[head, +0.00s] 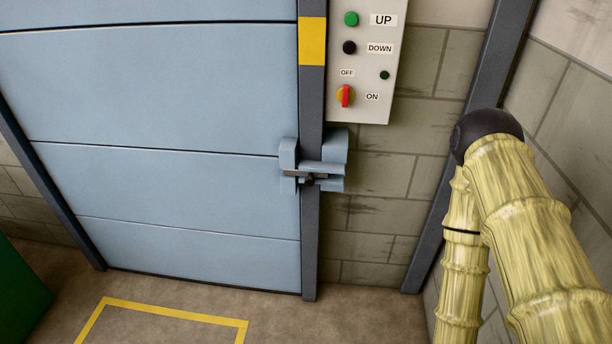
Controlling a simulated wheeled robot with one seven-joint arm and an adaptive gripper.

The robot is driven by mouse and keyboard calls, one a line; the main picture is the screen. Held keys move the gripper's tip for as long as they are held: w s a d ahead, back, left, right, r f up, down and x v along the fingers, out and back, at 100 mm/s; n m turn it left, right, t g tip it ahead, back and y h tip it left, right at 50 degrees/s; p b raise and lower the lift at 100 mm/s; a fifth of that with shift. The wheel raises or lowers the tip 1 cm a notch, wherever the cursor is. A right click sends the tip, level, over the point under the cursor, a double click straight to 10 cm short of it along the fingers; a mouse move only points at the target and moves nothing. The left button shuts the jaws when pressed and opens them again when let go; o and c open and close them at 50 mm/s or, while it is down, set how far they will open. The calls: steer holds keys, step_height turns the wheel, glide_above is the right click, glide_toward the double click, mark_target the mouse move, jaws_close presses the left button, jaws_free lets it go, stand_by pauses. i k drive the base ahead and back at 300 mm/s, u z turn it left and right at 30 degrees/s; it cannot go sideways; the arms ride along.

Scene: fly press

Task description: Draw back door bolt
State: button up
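The door bolt (312,168) is a blue-grey block assembly at the right edge of the light blue panelled door (160,175). Its bracket spans the dark grey door post (309,240), with part on the door and part over the wall side. A small dark knob (308,181) shows low on its front. How far the bolt's bar reaches into each bracket is hard to tell. My arm shows at the right, folded and well apart from the bolt. My gripper is outside the picture.
A yellow line (175,312) marks clear floor before the door. Something green (18,290) stands at lower left.

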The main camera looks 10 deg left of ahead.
mark_target(309, 181)
steer(key=k, duration=1)
steer(key=z, duration=0.35)
steer(key=i, duration=1.65)
steer(key=u, duration=1.5)
